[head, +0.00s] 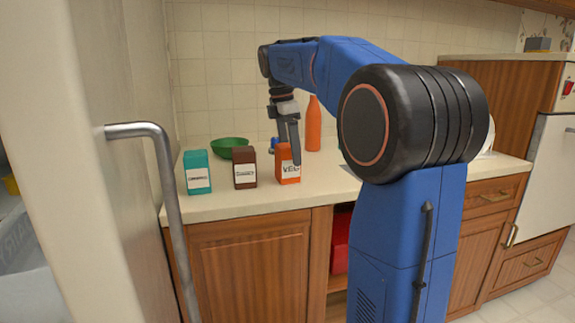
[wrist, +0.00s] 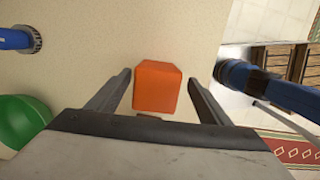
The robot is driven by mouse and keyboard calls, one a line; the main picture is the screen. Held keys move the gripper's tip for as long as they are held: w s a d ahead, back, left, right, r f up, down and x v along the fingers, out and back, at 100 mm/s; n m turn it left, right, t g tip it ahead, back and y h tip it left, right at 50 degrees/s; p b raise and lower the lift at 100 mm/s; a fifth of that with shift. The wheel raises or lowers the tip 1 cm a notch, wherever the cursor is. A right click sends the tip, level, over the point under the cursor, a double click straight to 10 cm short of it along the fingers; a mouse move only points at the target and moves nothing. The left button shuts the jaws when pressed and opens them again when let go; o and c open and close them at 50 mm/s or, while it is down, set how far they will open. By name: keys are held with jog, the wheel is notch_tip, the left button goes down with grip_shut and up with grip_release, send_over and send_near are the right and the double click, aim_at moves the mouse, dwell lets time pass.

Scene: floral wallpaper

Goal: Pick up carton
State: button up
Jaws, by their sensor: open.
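Three cartons stand upright in a row on the counter: a teal one (head: 197,172), a brown one (head: 244,168) and an orange one (head: 287,165), each with a white label. My gripper (head: 291,150) points down at the orange carton, and a finger covers part of it in the head view. In the wrist view the orange carton (wrist: 157,87) lies between the tips of my open gripper (wrist: 158,78), with a gap visible on both sides. Whether the fingertips are level with its top or above it is hard to tell.
A green bowl (head: 229,147) sits behind the brown carton. An orange bottle (head: 314,125) stands behind and right of the orange carton. A blue object (head: 273,144) is beside my gripper. The counter (head: 240,205) is clear in front of the cartons. A fridge handle (head: 165,190) is at left.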

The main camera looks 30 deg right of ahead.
aim_at(289, 167)
jog(key=shift+w+f, duration=0.2)
jog(key=shift+f, duration=2.65)
jog(key=c, duration=1.4)
